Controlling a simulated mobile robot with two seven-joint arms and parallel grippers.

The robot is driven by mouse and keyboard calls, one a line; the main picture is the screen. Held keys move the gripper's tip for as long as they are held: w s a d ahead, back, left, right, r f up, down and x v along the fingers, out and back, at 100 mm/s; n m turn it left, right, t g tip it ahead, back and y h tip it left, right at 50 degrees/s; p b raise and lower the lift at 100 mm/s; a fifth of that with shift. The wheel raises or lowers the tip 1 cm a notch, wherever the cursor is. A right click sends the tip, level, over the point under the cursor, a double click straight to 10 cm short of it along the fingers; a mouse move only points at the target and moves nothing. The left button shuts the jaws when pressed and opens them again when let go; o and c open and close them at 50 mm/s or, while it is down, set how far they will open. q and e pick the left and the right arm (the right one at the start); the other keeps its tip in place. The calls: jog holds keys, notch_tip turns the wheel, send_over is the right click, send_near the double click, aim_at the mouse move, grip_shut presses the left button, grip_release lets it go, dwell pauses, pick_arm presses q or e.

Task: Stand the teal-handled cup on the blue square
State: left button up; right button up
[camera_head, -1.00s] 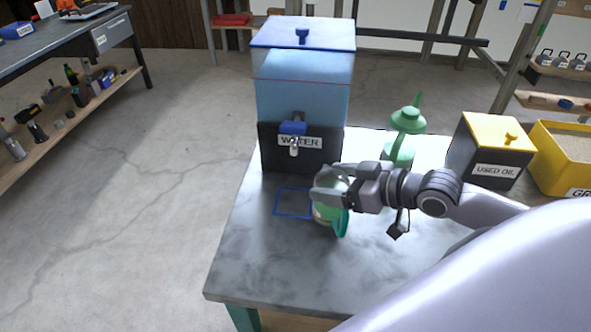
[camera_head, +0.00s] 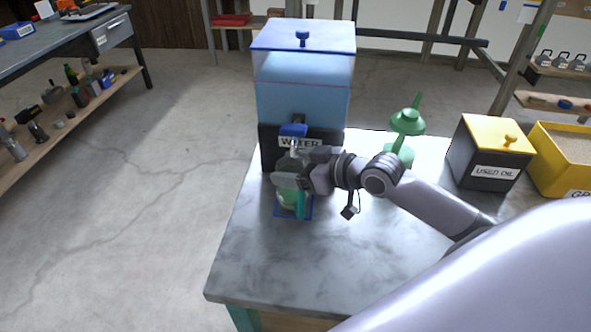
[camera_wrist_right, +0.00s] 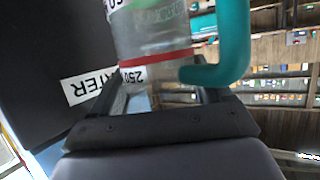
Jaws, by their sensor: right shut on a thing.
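The clear cup (camera_head: 288,198) with a teal handle (camera_head: 300,205) is at the blue square (camera_head: 279,215), under the water tank's tap. My right gripper (camera_head: 285,176) is shut on the cup near its top, with its arm coming from the right. In the right wrist view the cup (camera_wrist_right: 155,45) shows a red line and printed marks between the fingers, with the teal handle (camera_wrist_right: 234,45) to the right. Whether the cup's bottom touches the table cannot be told. My left gripper is not in view.
The water tank (camera_head: 300,95) with its blue tap (camera_head: 293,130) stands just behind the cup. The table's front (camera_head: 300,265) is clear.

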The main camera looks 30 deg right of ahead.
jog(key=shift+s+d+f, duration=0.1)
jog(key=shift+s+f, duration=0.05)
jog(key=shift+f, duration=0.4)
jog(key=shift+f, duration=0.15)
jog(key=o, duration=1.1)
jog(key=shift+o, duration=0.2)
jog(key=v, duration=1.2)
jog(key=shift+p, duration=0.3)
